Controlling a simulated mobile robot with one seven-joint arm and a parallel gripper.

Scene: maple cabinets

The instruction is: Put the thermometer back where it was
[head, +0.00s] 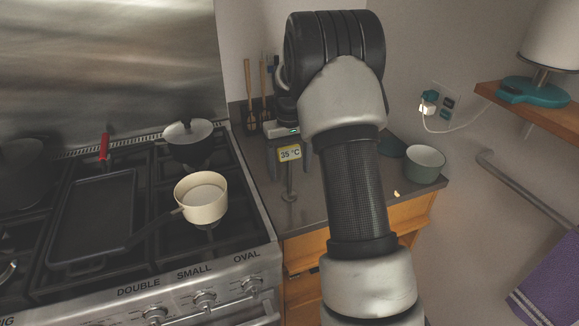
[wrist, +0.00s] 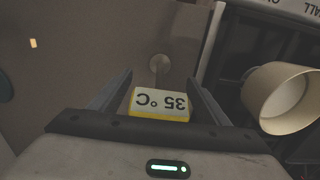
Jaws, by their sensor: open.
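The thermometer (head: 290,153) is a small yellow-edged block with a white face reading 35 °C. It shows upside down in the wrist view (wrist: 160,103). A thin stem seems to run below it to a round metal disc (head: 290,197) on the dark counter, also seen in the wrist view (wrist: 158,64). My gripper (head: 291,176) is open and points down over the counter. In the wrist view its two fingers (wrist: 160,80) stand on either side of the thermometer, with a visible gap at the right. Whether the left finger touches it I cannot tell.
The stove (head: 150,270) is at left, with a cream saucepan (head: 201,200), a lidded pot (head: 190,145) and a griddle (head: 92,215). A green bowl (head: 425,164) stands on the counter's right. Wooden-handled utensils (head: 248,95) stand behind. The counter's front is mostly clear.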

